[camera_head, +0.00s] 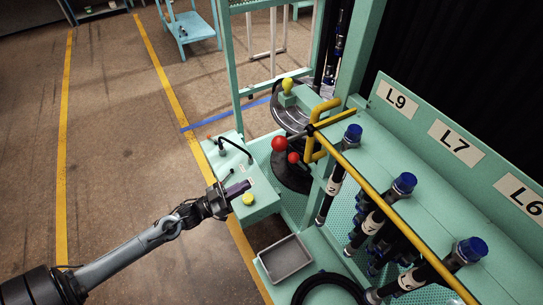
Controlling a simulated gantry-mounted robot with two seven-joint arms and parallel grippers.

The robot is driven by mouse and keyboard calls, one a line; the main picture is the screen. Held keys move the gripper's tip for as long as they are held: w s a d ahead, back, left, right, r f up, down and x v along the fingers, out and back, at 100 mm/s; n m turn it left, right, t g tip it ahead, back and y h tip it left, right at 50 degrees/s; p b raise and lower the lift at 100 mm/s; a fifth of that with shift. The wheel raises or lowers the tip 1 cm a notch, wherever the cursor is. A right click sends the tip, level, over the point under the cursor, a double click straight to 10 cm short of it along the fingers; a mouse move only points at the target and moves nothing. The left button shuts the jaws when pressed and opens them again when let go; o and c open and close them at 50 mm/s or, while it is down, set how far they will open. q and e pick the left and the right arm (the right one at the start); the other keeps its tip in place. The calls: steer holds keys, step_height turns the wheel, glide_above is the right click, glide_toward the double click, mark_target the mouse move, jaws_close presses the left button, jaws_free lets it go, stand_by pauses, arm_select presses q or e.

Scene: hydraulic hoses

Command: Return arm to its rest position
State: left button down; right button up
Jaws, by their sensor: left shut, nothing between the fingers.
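My left arm comes in from the lower left, and its gripper (238,188) is shut and empty. It is over or beside the near edge of a green control box (263,204), close to a yellow button (248,199); I cannot tell whether it touches. My right arm and gripper are out of view.
Hoses with blue caps (404,183) hang along a yellow rail (375,191) under a green panel labelled L9, L7 and L6. Red knobs (279,143) stand behind the box. A grey tray (286,259) and a coiled black hose (329,278) lie in front. The floor at left is clear.

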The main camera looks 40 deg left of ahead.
arm_select(q)
steer(key=s+d+n+g+y, duration=0.1)
steer(key=d+n+g+y, duration=0.4)
steer(key=d, duration=1)
steer(key=s+f+m+g+y, duration=0.1)
steer(key=s+f+g+y, duration=0.3)
steer(key=s+g, duration=0.8)
steer(key=s+r+t+p, duration=0.1)
steer(key=s+r+p, duration=0.2)
steer(key=r+p, duration=3.1)
steer(key=shift+d+r+p, duration=0.15)
steer(key=shift+r+p, duration=0.2)
steer(key=shift+p, duration=0.25)
